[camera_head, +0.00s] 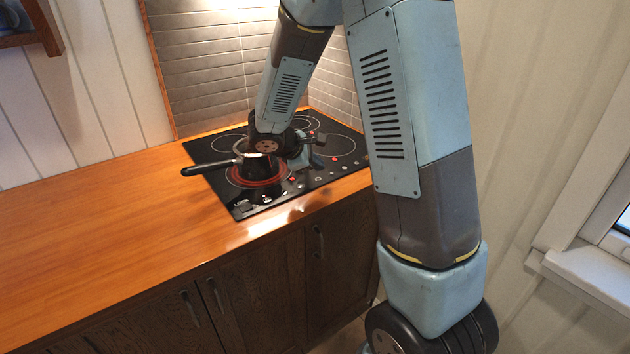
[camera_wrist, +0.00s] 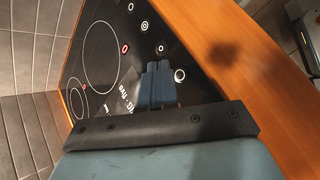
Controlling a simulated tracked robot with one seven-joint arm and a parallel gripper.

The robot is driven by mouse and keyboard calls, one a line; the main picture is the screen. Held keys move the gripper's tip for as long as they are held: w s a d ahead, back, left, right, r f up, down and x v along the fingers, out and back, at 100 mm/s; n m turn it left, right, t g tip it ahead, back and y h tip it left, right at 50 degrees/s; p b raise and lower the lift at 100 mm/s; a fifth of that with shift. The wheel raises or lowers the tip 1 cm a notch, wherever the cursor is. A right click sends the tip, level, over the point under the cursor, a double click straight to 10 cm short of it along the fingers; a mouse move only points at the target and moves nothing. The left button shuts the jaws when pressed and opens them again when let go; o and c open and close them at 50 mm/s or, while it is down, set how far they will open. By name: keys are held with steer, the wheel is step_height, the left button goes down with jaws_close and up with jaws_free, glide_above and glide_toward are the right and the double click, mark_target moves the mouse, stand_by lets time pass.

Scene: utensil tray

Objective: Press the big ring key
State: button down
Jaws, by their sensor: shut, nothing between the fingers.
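The black glass cooktop (camera_head: 230,193) carries a row of small round key marks along its front. In the wrist view, a white ring key (camera_wrist: 180,75) lies just right of my fingertips and looks the largest of the white key rings. Smaller ring keys (camera_wrist: 161,48) and a red-lit ring (camera_wrist: 125,48) lie further off. My gripper (camera_wrist: 158,66) is shut and empty, pointing down at the key area. I cannot tell whether its tips touch the glass. In the head view my gripper (camera_head: 302,162) is over the cooktop, small and partly hidden by my arm.
Large cooking zone rings (camera_wrist: 101,55) lie beyond the keys. The wooden counter (camera_head: 110,230) is clear on the left. A tiled wall (camera_head: 205,75) rises behind.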

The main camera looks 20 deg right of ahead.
mark_target(316, 181)
steer(key=shift+r, duration=2.3)
